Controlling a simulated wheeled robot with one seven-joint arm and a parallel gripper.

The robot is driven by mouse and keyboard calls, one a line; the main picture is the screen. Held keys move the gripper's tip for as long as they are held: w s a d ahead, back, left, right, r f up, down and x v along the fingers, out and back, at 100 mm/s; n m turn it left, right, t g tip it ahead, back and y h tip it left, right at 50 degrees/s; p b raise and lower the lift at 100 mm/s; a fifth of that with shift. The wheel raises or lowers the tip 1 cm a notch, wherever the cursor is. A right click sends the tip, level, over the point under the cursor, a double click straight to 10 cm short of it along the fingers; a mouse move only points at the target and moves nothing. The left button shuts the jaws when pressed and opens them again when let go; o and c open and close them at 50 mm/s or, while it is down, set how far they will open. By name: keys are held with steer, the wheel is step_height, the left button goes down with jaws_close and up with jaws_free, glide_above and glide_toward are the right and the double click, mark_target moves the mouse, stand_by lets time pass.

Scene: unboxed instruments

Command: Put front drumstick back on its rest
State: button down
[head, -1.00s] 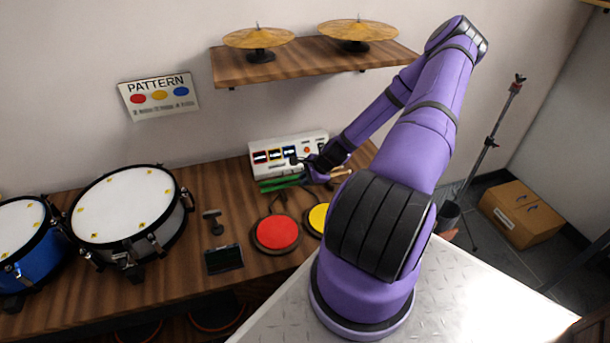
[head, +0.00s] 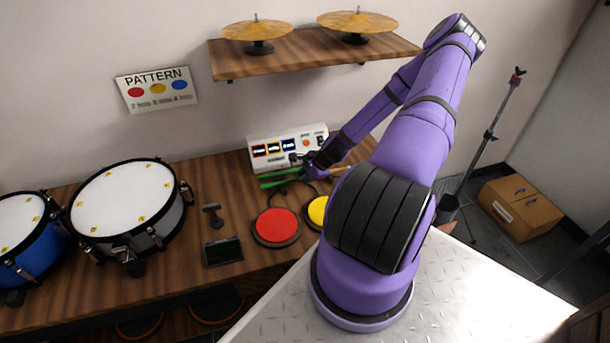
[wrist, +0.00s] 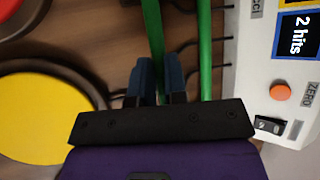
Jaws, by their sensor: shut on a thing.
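Two green drumsticks lie side by side in front of the white control box (head: 270,158). In the wrist view the front drumstick (wrist: 154,25), farther from the box, passes between the fingers of my gripper (wrist: 159,75), which is shut on it. The back drumstick (wrist: 205,45) is apart from the fingers, close to the box. In the head view my gripper (head: 309,168) is at the right part of the sticks, and their green ends (head: 272,180) point left. Thin dark prongs (wrist: 226,65) stick out from the box toward the back drumstick. I cannot tell whether the front drumstick touches a support.
A red pad (head: 275,226) and a yellow pad (head: 317,210) sit in front on the wooden bench (head: 190,268). A dark tablet (head: 223,252) and drums (head: 125,200) are to the left. A shelf with cymbals (head: 355,25) hangs above.

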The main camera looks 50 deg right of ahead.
steer(key=shift+f, duration=0.75)
steer(key=c, duration=1.1)
jaws_free()
steer(key=v, duration=1)
steer(key=shift+s+r, duration=0.25)
steer(key=shift+r, duration=0.1)
